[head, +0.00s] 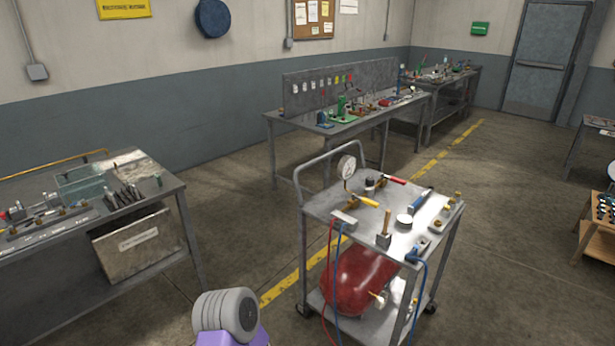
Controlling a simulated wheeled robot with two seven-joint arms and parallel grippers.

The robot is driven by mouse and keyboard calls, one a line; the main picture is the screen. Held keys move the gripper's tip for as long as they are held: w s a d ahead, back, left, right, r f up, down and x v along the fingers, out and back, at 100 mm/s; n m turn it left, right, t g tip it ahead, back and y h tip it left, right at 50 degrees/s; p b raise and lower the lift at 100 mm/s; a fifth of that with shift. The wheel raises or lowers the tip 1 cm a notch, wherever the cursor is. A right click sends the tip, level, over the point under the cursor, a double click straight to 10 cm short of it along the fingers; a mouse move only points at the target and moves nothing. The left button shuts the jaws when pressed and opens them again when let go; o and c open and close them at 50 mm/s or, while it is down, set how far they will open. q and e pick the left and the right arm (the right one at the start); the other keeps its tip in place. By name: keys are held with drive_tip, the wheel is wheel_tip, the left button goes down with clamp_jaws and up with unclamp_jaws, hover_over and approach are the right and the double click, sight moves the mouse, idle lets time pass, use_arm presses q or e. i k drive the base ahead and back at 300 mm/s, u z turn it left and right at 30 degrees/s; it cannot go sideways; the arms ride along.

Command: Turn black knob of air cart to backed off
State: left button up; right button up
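The air cart (325,209) stands right of centre in the head view, a grey metal trolley with a red tank (362,277) on its lower shelf. A small dark upright piece on its top, near the back, looks like the black knob (370,183). It is too small to read its setting. A round white gauge (346,166) stands to its left. A red-handled part (393,179) is to its right and a yellow handle (368,201) is in front. Neither of my grippers shows.
A workbench (180,187) with tools stands at the left, and more benches stand behind the cart. A blue hose (338,262) and a red hose hang at the cart's front. A wooden rack (587,228) stands at the right. Floor between cart and rack is clear.

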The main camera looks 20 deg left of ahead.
sight(370, 181)
drive_tip(key=u, duration=0.7)
drive_tip(key=i, duration=0.55)
drive_tip(key=u, duration=0.8)
drive_tip(key=i, duration=1.25)
drive_tip(key=z, duration=0.25)
